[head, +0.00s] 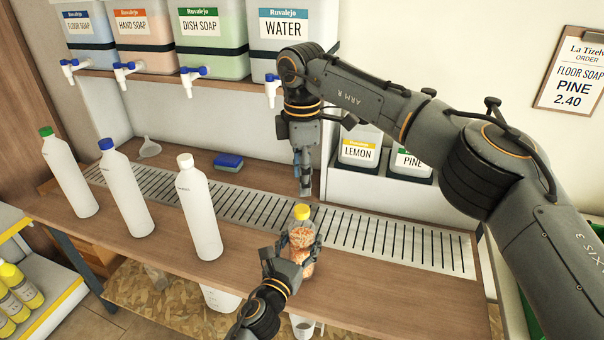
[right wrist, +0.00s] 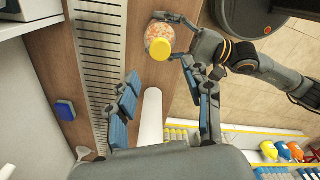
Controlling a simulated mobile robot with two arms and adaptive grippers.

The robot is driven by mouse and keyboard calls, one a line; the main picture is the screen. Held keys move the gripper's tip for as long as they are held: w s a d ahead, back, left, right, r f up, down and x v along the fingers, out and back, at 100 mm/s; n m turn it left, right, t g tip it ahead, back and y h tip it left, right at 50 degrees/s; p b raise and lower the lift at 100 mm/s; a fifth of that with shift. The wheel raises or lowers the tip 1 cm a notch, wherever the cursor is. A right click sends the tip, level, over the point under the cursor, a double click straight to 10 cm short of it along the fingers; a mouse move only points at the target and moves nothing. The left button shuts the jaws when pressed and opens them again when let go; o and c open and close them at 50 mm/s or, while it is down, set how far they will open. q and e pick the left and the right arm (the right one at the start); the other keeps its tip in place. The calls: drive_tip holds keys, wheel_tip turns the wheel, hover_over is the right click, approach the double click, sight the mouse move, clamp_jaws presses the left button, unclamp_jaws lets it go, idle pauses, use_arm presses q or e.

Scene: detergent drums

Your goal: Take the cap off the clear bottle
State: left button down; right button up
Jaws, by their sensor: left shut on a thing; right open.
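The clear bottle (head: 303,252) stands upright near the front edge of the wooden counter, with orange-pink bits inside. Its yellow cap (head: 302,212) is on its neck. My left gripper (head: 292,257) is shut around the bottle's body below the cap. My right gripper (head: 304,188) is above and behind the bottle, pointing down, apart from the cap. In the right wrist view the right gripper (right wrist: 165,103) is open and empty, its blue-padded fingers wide apart. There the yellow cap (right wrist: 159,48) shows beyond the fingertips, with the bottle (right wrist: 173,28) and the left gripper's fingers around it.
White bottles with a green (head: 69,174), a blue (head: 125,190) and a white cap (head: 199,212) stand left on the counter. A slotted metal drain (head: 262,208) runs behind them. Drums with taps (head: 215,38) sit on the shelf above. A blue sponge (head: 228,161) lies at the back.

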sight(302, 208)
drive_tip(key=m, duration=0.5)
drive_tip(key=shift+f, duration=4)
